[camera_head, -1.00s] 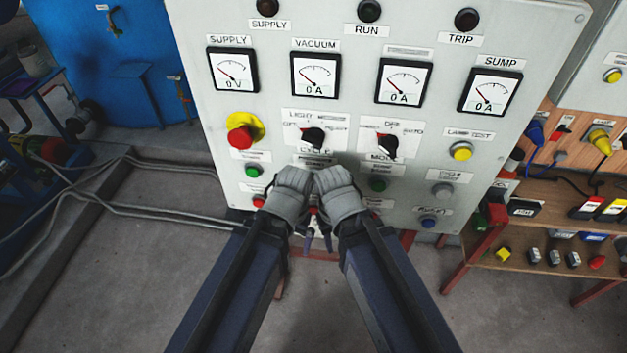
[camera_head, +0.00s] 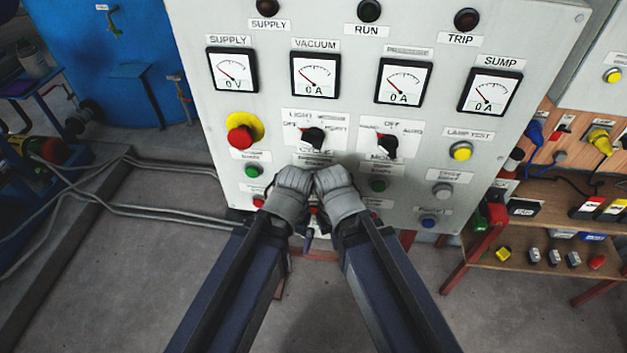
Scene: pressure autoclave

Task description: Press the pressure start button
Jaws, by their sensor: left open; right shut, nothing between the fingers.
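The grey-white control panel (camera_head: 350,130) fills the middle of the view. A green button (camera_head: 378,184) sits right of my grippers, under the right-hand selector; the small label above it is too blurred to read, so I cannot tell if it is the pressure start button. Another green button (camera_head: 253,171) sits on the left, below the red mushroom button (camera_head: 240,137). My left gripper (camera_head: 293,184) and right gripper (camera_head: 332,182) are side by side in front of the lower middle of the panel. Their fingers are mostly hidden. Neither covers a green button that I see.
Two black selector knobs (camera_head: 312,138) (camera_head: 387,146) stick out above my grippers. A yellow button (camera_head: 461,151), grey button (camera_head: 442,190) and blue button (camera_head: 429,222) line the right side. A wooden shelf (camera_head: 545,250) with loose parts stands at right. Open floor lies below.

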